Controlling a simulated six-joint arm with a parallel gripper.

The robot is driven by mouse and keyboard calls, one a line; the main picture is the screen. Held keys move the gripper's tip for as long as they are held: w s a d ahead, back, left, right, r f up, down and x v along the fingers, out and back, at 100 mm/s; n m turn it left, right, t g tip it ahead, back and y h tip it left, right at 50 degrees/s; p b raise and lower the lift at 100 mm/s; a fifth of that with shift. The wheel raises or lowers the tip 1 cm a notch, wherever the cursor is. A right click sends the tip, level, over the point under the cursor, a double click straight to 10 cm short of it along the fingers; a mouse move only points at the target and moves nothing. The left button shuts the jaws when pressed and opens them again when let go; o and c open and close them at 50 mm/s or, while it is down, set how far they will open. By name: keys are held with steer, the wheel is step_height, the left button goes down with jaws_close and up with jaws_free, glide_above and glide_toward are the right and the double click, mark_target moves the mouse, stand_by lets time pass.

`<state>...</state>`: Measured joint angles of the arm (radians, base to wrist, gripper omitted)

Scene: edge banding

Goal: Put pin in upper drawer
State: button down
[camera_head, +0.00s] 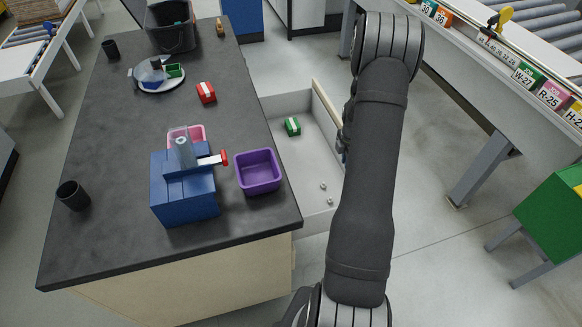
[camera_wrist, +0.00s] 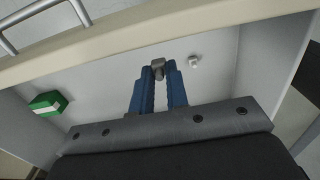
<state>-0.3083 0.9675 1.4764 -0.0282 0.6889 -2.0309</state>
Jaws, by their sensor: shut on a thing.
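My gripper (camera_wrist: 158,74) shows in the wrist view with its two blue fingers closed on a small grey metal pin (camera_wrist: 158,64) at their tips. It is over the open drawer (camera_head: 305,160), whose pale floor lies behind the fingers. In the head view my arm hides most of the gripper; only a bluish bit shows at the arm's left edge. Small metal pieces (camera_head: 323,187) lie on the drawer floor near its close end. One pale piece (camera_wrist: 194,61) shows just right of the fingertips in the wrist view.
A green-and-white box (camera_head: 292,126) lies in the drawer; it also shows in the wrist view (camera_wrist: 47,103). The drawer front (camera_wrist: 130,38) and its handle cross the wrist view's top. A purple bin (camera_head: 258,172) and blue block fixture (camera_head: 185,195) stand on the dark worktop (camera_head: 110,140).

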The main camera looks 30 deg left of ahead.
steer(key=shift+f, duration=0.45)
glide_above(316, 174)
step_height(316, 174, down, 7)
steer(key=shift+r, duration=0.15)
steer(key=shift+w+f, duration=0.1)
steer(key=shift+f, duration=1.85)
steer(key=shift+f, duration=0.1)
steer(key=c, duration=1.4)
jaws_free()
step_height(316, 174, up, 12)
steer(key=shift+a, duration=0.1)
